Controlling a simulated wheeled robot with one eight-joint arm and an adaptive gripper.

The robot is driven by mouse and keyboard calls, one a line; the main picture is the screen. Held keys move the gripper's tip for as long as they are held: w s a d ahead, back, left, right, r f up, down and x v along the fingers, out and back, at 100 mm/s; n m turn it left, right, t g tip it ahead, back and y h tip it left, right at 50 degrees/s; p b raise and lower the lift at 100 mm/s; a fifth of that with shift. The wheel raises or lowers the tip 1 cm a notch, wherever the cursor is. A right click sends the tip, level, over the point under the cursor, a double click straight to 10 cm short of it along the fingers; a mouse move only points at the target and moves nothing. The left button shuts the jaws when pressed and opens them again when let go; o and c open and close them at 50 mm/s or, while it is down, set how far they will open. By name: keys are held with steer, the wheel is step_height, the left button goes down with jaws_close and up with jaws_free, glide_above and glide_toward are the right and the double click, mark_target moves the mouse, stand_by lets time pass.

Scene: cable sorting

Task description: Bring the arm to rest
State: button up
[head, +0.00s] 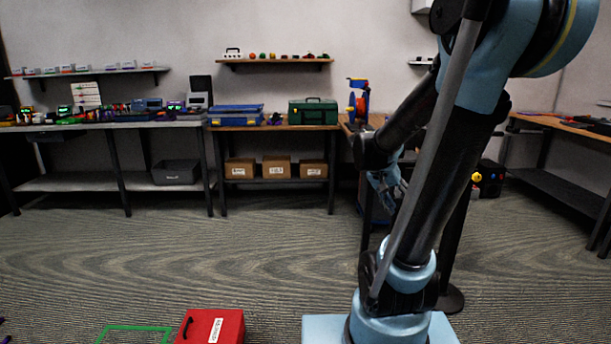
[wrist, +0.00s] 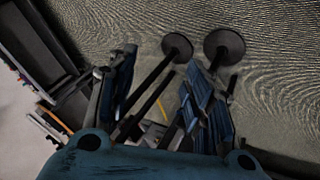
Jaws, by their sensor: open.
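My gripper (wrist: 164,92) is open in the wrist view, its two blue-grey fingers apart with no object seen held between them. Behind the fingers, dark posts with round feet stand on the patterned floor. In the head view my gripper (head: 387,190) hangs beyond my arm, partly hidden by the arm links. My arm is raised and folded, and it covers much of the right half of that view.
A red box (head: 222,327) lies in front at the bottom, beside a green outline (head: 135,329) on the floor. A workbench (head: 60,126) with electronics stands at the back left. A green toolbox (head: 313,111) sits on the wooden bench. The middle floor is clear.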

steer(key=s+a+f+n+y, duration=0.2)
steer(key=s+a+f+y, duration=0.1)
steer(key=s+a, duration=0.2)
steer(key=s+a+f+n+t+y, duration=0.1)
steer(key=s+a+f+n+y, duration=0.2)
steer(key=s, duration=0.7)
steer(key=a+f, duration=0.1)
steer(key=a, duration=0.1)
steer(key=shift+a+n+y, duration=0.3)
steer(key=shift+a, duration=0.1)
steer(key=shift+s+f, duration=0.1)
steer(key=shift+w+f, duration=0.2)
steer(key=shift+w, duration=0.2)
